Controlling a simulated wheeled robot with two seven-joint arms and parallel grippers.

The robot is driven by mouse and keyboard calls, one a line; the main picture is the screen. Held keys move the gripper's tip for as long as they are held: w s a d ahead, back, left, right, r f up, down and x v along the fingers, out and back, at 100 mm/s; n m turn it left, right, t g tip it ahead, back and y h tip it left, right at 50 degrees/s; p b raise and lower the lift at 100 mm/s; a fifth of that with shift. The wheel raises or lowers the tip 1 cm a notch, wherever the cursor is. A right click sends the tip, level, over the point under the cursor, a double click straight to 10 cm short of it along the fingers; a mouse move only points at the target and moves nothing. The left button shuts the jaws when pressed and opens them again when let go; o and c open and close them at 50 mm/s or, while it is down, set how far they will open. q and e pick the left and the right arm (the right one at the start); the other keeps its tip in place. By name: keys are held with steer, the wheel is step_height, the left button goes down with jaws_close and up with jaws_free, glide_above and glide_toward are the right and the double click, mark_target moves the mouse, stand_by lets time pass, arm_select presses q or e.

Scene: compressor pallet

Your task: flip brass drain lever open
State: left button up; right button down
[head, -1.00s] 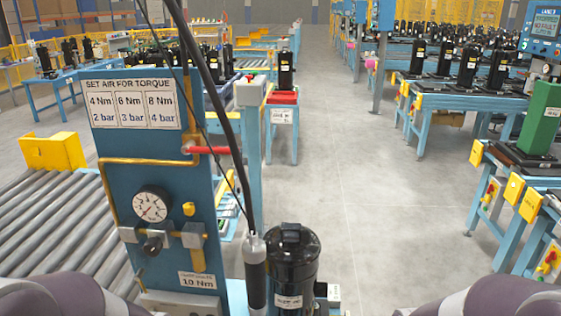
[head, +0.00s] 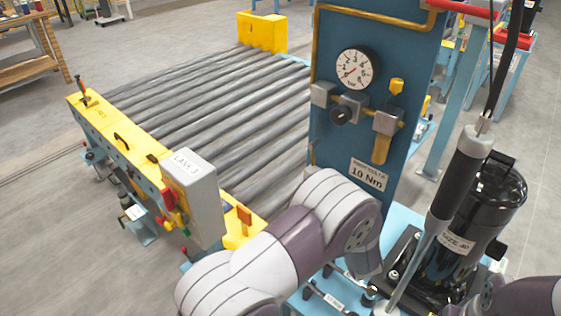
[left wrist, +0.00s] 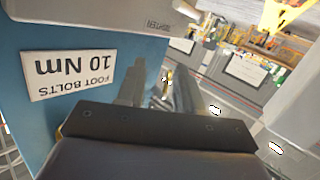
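On the blue panel (head: 330,110) hang a pressure gauge (head: 356,69), a dark knob (head: 343,112) and grey fittings. A brass-yellow bowl (head: 381,149) hangs under the right fitting, and a small yellow part (head: 397,87) sits above it. I cannot make out a separate drain lever for certain. In the left wrist view my left gripper (left wrist: 156,82) has its two fingers apart, with nothing seen held. It is beside the panel's 10 Nm label (left wrist: 70,74), which appears upside down. A small yellow thing (left wrist: 167,76) shows beyond the fingertips. My right gripper is not in view.
A black compressor (head: 480,220) stands right of the panel, with a hanging tool (head: 458,185) in front of it. A roller conveyor (head: 215,105) with a grey control box (head: 196,195) is on the left. Grey floor (head: 40,225) is clear at far left.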

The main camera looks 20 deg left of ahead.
mark_target(313, 161)
arm_select(q)
steer(key=w+a+r+y, duration=0.1)
steer(key=w+a, duration=0.2)
steer(key=w+a+r+y, duration=0.1)
steer(key=w+a, duration=0.2)
steer(key=w+a+r+n, duration=0.1)
steer(key=w+a+r, duration=0.1)
steer(key=w+a, duration=0.1)
steer(key=shift+w+a+y, duration=0.2)
steer(key=shift+a+y, duration=0.15)
steer(key=shift+y, duration=0.05)
jaws_close()
steer(key=shift+w+a+r+m+t+y+b, duration=0.1)
steer(key=shift+a+m+t+y+b, duration=0.15)
steer(key=shift+t+b, duration=0.4)
steer(key=shift+a+m+t+y+b, duration=0.1)
steer(key=shift+m+t+y+b, duration=0.25)
steer(key=shift+b, duration=0.45)
